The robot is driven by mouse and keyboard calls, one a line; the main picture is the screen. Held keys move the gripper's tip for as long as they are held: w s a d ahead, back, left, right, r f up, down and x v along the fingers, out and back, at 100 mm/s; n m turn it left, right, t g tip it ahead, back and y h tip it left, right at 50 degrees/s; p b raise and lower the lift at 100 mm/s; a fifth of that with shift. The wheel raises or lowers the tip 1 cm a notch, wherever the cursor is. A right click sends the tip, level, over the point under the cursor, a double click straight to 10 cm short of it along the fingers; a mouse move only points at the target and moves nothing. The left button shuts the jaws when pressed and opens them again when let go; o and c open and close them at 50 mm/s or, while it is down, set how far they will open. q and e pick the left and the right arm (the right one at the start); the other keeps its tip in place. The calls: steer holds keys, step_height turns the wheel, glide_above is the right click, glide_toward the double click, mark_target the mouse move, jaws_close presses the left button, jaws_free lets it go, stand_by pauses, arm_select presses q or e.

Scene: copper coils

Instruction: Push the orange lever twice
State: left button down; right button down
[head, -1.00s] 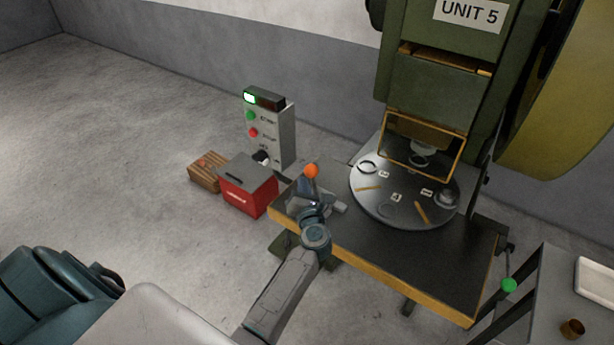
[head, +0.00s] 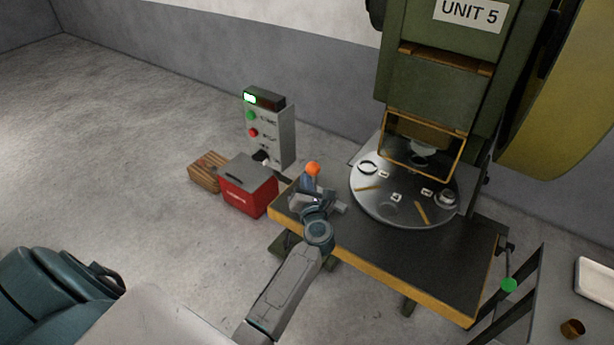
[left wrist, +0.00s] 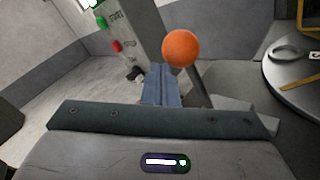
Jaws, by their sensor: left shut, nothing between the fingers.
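The orange lever has a round orange ball knob (head: 313,169), which stands near the left corner of the press table. In the left wrist view the knob (left wrist: 181,48) is just beyond my fingers, with its dark rod running down to the right. My left gripper (head: 307,183) is shut and empty, close to the lever just below the knob. In the left wrist view its closed fingers (left wrist: 161,84) point at the lever below the ball; I cannot tell whether they touch it. My right gripper is not in view.
The press table (head: 400,262) carries a round dial plate (head: 372,205) with rings and small parts. A red toolbox (head: 247,192), a wooden box (head: 206,172) and a control panel (head: 283,135) stand left of it. A green-knobbed lever (head: 509,285) is at the right.

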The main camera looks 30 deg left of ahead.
mark_target(312, 174)
arm_select(q)
steer(key=shift+w+d+r+b, duration=0.1)
steer(key=shift+w+r+b, duration=0.1)
steer(key=shift+w, duration=0.7)
steer(key=shift+w+d+r+b, duration=0.1)
steer(key=shift+w+r, duration=0.1)
steer(key=shift+w, duration=0.75)
steer(key=shift+w+r+b, duration=0.15)
steer(key=shift+w+r, duration=0.05)
steer(key=shift+w, duration=0.7)
stand_by(2.1)
stand_by(0.4)
steer(key=shift+s+f+p, duration=0.2)
steer(key=shift+s+p, duration=0.15)
steer(key=shift+s, duration=0.9)
steer(key=s, duration=0.1)
steer(key=s+f, duration=0.1)
steer(key=s, duration=0.3)
steer(key=shift+a+f+p, duration=0.15)
steer(key=shift+a+p, duration=0.1)
steer(key=shift+p, duration=0.15)
steer(key=shift+s+a+f, duration=0.1)
steer(key=shift+s+f, duration=0.15)
steer(key=shift+s, duration=0.95)
steer(key=shift+s+a+f, duration=0.1)
steer(key=shift+s+f, duration=0.1)
steer(key=shift+s, duration=1)
